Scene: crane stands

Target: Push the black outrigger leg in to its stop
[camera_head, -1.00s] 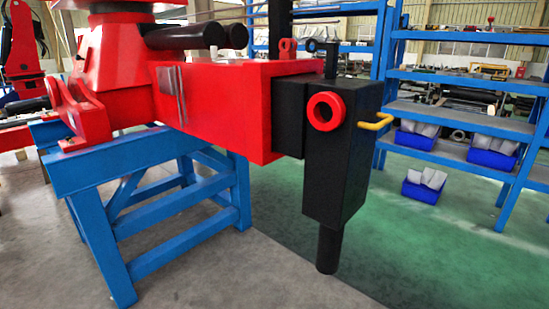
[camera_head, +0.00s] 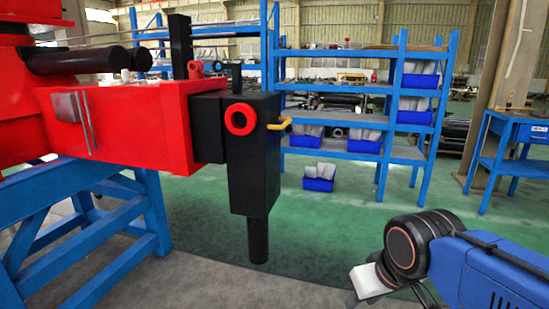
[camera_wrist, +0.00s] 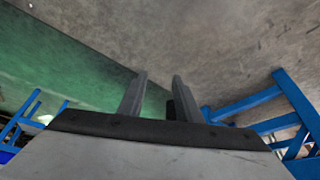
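The black outrigger leg (camera_head: 255,165) hangs upright at the end of the red beam (camera_head: 125,125), with a short black section between its housing and the beam's end. It has a red ring (camera_head: 241,119) on its face, a yellow handle (camera_head: 279,125) on its right side and a round foot tube below. My gripper is at the lower right of the head view, well apart from the leg; its fingers are partly cut off there. In the wrist view my gripper (camera_wrist: 158,82) has two grey fingers spread apart with nothing held. A small dark shape shows beside the right finger, unclear.
A blue trestle (camera_head: 95,215) supports the red beam at left. Blue shelves (camera_head: 345,150) with bins stand behind, and a blue bin (camera_head: 318,184) is on the floor. A blue table (camera_head: 510,145) stands at right. The floor between my gripper and the leg is clear.

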